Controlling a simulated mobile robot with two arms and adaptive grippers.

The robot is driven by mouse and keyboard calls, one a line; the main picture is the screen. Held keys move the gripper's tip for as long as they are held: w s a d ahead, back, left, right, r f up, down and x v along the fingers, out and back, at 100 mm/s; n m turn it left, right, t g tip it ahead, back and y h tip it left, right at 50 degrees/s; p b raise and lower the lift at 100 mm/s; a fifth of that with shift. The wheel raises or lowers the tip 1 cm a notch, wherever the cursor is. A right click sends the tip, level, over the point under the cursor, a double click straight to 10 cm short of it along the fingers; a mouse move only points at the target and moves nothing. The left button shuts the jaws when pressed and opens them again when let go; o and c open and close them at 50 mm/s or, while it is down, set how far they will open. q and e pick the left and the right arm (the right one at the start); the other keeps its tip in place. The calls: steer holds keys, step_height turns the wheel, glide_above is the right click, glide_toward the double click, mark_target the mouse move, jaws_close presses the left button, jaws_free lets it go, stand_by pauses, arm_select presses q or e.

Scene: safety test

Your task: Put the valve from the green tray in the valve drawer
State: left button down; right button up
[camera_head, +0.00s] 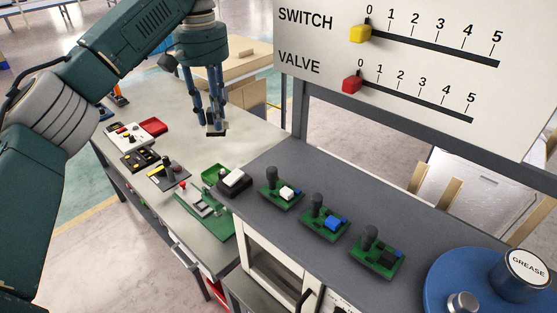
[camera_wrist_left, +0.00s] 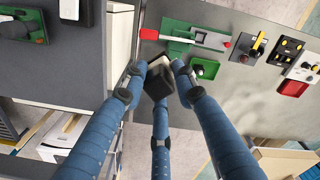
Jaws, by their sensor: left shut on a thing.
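No drawer labelled for valves is readable. My right gripper is not in view.
A green device with a red lever (camera_head: 205,205) and a red tray (camera_head: 153,127) stand on the light table. A blue round plate (camera_head: 440,275) holds a grease tin (camera_head: 522,272). A sign panel (camera_head: 420,60) rises behind.

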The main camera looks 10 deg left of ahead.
arm_select(q)
steer(key=s+d+p, duration=0.1)
steer(key=s+d, duration=0.1)
steer(key=d, duration=0.1)
steer(key=s+d, duration=0.2)
steer(key=d, duration=0.2)
steer(key=s+d+p, duration=0.1)
steer(key=s+d, duration=0.2)
steer(key=d, duration=0.1)
steer(key=shift+p, duration=0.3)
steer(key=shift+s+d, duration=0.15)
steer(key=shift+d, duration=0.05)
steer(key=shift+s+d+p, duration=0.3)
steer(key=shift+d+p, duration=0.05)
steer(key=shift+d, duration=0.05)
step_height(320, 180, down, 3)
steer(key=shift+w+f+p, duration=0.1)
steer(key=shift+f+p, duration=0.1)
steer(key=shift+p, duration=0.55)
steer(key=shift+a+f, duration=0.1)
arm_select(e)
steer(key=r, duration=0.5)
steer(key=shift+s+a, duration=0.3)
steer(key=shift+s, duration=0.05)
